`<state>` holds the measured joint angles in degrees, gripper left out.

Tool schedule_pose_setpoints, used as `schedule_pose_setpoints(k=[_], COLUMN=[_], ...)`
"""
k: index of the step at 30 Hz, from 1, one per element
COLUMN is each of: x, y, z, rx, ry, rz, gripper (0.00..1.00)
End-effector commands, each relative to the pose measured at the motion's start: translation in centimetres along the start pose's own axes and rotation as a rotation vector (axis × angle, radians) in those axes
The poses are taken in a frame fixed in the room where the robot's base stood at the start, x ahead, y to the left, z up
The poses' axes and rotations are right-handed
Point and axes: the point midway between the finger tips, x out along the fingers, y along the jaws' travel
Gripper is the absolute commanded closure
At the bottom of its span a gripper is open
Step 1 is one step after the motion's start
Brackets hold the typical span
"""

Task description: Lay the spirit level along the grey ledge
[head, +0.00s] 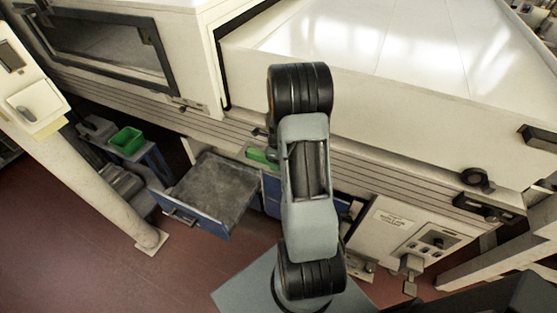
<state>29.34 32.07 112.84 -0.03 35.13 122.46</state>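I cannot pick out a spirit level for certain. A green object (262,157) shows partly behind my arm, against the front of the machine; whether it is the level or a bin is unclear. A long ribbed grey strip (390,180) runs along the machine's front below the white housing and may be the grey ledge; my arm hides its middle. My arm rises from the bottom centre to a black joint in front of the housing. My gripper is not visible, so its hold cannot be seen.
A blue-fronted drawer (203,222) with a bare grey inside stands open left of my arm. A green bin (127,141) sits farther left, behind a pale post (100,185). A control panel (432,240) is at the lower right. Red floor (75,265) is clear at lower left.

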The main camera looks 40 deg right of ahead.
Motion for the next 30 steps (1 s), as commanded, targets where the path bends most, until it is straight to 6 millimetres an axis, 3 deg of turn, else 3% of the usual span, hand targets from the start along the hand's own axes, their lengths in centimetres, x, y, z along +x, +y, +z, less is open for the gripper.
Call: schedule_pose_setpoints(k=[15, 23, 26, 30], x=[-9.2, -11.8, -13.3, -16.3], y=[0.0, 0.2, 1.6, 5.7], z=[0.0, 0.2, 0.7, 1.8], rx=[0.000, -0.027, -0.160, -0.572], ry=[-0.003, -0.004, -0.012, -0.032], rz=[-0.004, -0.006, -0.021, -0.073], gripper=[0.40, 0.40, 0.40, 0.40])
